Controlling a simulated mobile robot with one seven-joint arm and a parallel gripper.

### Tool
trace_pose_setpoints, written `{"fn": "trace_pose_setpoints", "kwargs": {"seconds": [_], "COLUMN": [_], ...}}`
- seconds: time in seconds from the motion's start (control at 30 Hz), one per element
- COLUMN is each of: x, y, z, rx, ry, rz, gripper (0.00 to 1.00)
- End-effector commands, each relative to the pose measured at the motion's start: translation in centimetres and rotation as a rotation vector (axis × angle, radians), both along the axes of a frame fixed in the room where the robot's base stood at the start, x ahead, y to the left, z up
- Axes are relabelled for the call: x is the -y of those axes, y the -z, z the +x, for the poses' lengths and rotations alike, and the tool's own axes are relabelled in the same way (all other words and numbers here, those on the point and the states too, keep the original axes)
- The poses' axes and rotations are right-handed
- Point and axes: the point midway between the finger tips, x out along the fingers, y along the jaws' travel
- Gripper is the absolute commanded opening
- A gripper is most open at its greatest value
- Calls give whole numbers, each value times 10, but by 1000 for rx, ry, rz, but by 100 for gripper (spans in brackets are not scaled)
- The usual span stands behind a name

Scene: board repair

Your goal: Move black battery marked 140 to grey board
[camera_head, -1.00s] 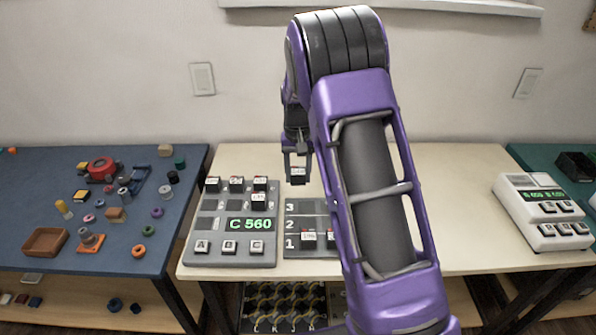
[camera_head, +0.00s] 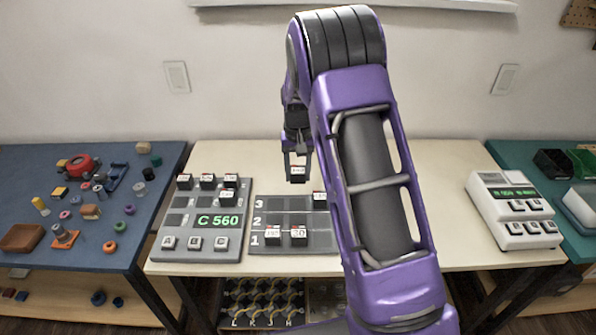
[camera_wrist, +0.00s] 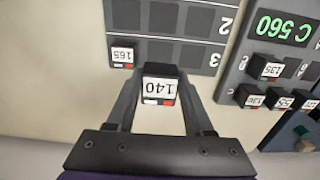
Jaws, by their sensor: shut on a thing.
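My gripper (camera_head: 297,178) is shut on the black battery marked 140 (camera_wrist: 159,88), whose white label faces the wrist camera. The battery (camera_head: 298,171) is held in the air above the table, behind the numbered board in the head view. A dark grey board (camera_head: 290,222) with rows 1, 2 and 3 lies on the table; it also shows in the wrist view (camera_wrist: 222,20). A lighter grey board (camera_head: 195,256) with a green "C 560" display stands left of it. My arm hides the numbered board's right part in the head view.
Several batteries (camera_head: 208,182) stand on the C 560 board. A white device (camera_head: 513,240) stands right; the cream table (camera_head: 430,165) is clear between.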

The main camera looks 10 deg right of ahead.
Motion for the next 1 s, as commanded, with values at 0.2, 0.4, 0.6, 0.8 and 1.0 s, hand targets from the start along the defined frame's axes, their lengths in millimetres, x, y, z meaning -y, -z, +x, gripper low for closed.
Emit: {"fn": "trace_pose_setpoints", "kwargs": {"seconds": [0.2,0.4,0.6,0.8,1.0], "x": [0,0,0,0,0], "y": [11,31,56,78,89], "z": [0,0,0,0,0], "rx": [0,0,-1,1,0], "ry": [0,0,0,0,-1], "rz": [0,0,0,0,0], "gripper": [0,0,0,0,0]}}
